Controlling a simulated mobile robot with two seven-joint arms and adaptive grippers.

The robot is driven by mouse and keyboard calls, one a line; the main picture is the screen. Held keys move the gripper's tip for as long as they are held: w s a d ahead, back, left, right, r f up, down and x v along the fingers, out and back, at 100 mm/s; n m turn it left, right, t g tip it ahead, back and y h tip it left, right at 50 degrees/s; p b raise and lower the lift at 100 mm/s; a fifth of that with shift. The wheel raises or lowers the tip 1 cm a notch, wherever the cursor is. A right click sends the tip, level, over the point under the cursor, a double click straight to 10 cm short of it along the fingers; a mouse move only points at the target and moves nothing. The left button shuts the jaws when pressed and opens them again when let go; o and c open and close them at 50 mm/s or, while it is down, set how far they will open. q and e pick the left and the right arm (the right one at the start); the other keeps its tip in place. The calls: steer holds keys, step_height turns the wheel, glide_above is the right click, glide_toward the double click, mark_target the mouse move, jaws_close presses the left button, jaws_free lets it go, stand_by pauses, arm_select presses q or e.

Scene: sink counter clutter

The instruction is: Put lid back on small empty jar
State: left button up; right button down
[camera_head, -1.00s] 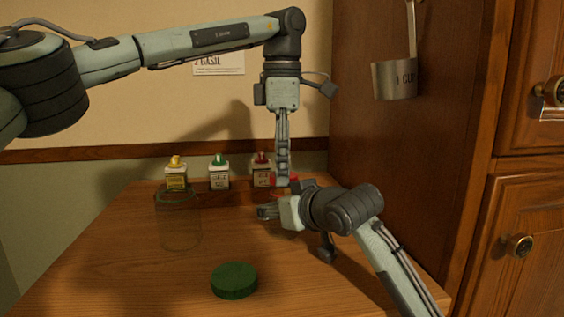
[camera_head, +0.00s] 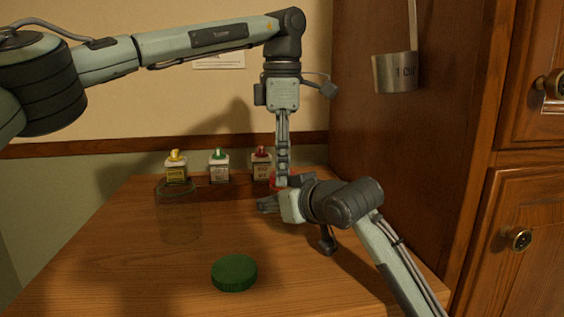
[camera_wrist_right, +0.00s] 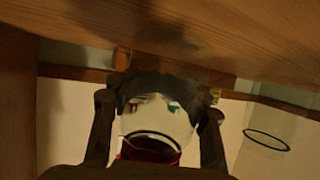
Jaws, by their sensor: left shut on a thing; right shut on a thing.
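My left gripper (camera_head: 282,183) reaches down from above over the back right of the counter, its narrow fingers shut on the red lid (camera_head: 279,181). My right gripper (camera_head: 264,204) comes in from the right, just below and in front of it. In the right wrist view, its two dark fingers (camera_wrist_right: 158,98) are shut around the small clear jar (camera_wrist_right: 157,118). That view is upside down. The red lid (camera_wrist_right: 150,152) shows there at the jar's dark rim. I cannot tell whether lid and rim touch. In the head view the small jar is largely hidden by the right gripper.
A green lid (camera_head: 234,273) lies at the front. A large clear open jar (camera_head: 179,218) stands left. Several small bottles, including yellow- (camera_head: 177,167), green- (camera_head: 219,165) and red-capped (camera_head: 261,166) ones, line the back. A metal cup (camera_head: 396,72) hangs at the cabinet. The middle counter is clear.

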arm_select(q)
steer(key=m, duration=0.7)
steer(key=shift+w, duration=0.1)
steer(key=m, duration=1.2)
steer(key=shift+d+m, duration=0.15)
steer(key=shift+m, duration=0.25)
steer(key=m, duration=0.6)
steer(key=shift+d, duration=0.1)
steer(key=o, duration=0.7)
